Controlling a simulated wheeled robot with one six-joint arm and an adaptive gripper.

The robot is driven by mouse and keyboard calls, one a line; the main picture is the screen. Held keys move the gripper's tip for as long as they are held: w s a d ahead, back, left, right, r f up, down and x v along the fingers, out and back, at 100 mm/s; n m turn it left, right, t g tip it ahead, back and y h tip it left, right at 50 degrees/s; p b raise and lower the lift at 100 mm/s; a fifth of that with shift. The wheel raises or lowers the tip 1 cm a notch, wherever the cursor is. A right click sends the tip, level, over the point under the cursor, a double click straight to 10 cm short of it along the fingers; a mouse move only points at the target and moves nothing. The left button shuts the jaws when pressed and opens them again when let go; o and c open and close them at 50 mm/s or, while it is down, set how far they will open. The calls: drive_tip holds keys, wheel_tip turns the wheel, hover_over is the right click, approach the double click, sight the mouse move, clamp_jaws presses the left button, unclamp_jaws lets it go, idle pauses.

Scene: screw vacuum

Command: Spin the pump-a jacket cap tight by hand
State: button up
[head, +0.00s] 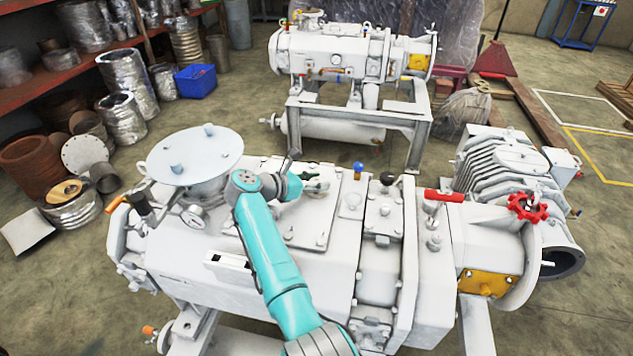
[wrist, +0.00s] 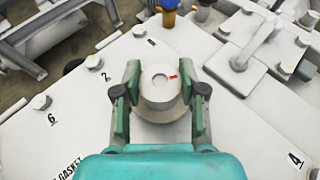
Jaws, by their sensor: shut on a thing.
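The jacket cap (wrist: 160,97) is a pale round cap with a small red mark on its top, to the right of its centre. It sits on the flat white plate (wrist: 110,130) of the near pump (head: 300,262). My gripper (wrist: 160,72) has one green finger on each side of the cap and is shut on it. In the head view my gripper (head: 316,184) is low over the pump's top plate, and the cap cannot be made out there. The cap's lower part and thread are hidden.
Bolts with number labels (wrist: 41,101) stand around the cap. A blue-topped fitting (head: 358,170), a red-handled valve (head: 444,196) and a red handwheel (head: 528,207) rise to the right. A large round lid (head: 195,152) stands left. A second pump (head: 340,55) is behind.

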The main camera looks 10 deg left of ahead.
drive_tip(key=o, duration=1.2)
drive_tip(key=shift+a, duration=0.1)
drive_tip(key=v, duration=1.1)
drive_tip(key=shift+s+a+r, duration=0.15)
drive_tip(key=shift+s+r, duration=0.1)
drive_tip(key=shift+a, duration=0.1)
drive_tip(key=shift+s, duration=0.1)
